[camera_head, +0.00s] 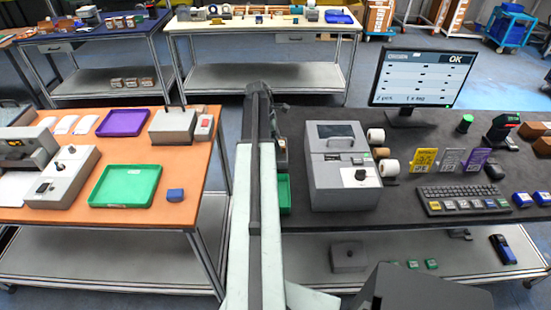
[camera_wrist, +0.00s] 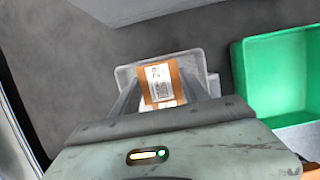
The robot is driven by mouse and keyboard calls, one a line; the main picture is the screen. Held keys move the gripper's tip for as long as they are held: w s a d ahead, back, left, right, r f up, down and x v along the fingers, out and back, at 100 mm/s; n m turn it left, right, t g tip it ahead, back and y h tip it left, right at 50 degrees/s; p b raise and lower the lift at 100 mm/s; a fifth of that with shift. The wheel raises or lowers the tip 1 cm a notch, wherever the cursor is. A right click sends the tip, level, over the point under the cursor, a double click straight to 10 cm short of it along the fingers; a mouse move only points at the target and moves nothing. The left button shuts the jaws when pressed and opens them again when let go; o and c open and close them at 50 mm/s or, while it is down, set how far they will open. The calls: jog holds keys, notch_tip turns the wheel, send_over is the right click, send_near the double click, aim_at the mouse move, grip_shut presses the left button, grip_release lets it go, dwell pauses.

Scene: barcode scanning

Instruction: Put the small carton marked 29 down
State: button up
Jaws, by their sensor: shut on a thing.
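The small carton (camera_wrist: 161,73), brown-orange with a white label reading 29 and a barcode, shows in the wrist view. My gripper (camera_wrist: 158,88) is shut on it, one finger on each side. I cannot tell whether the carton touches the tray. In the head view, my arm hides the gripper and the carton.
A green bin (camera_wrist: 240,80) stands just right of the white tray; it also shows beside my arm (camera_head: 285,193). A grey printer (camera_head: 343,185) stands right of it on the dark table. A monitor (camera_head: 424,78) reads OK. An orange table (camera_head: 205,160) with trays is at left.

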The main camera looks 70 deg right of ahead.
jog(key=shift+f, duration=0.15)
notch_tip(320, 180, down, 4)
jog(key=b, duration=0.3)
jog(key=shift+b, duration=0.4)
jog(key=o, duration=1.5)
jog(key=p+v, duration=1.2)
jog(key=shift+r, duration=0.3)
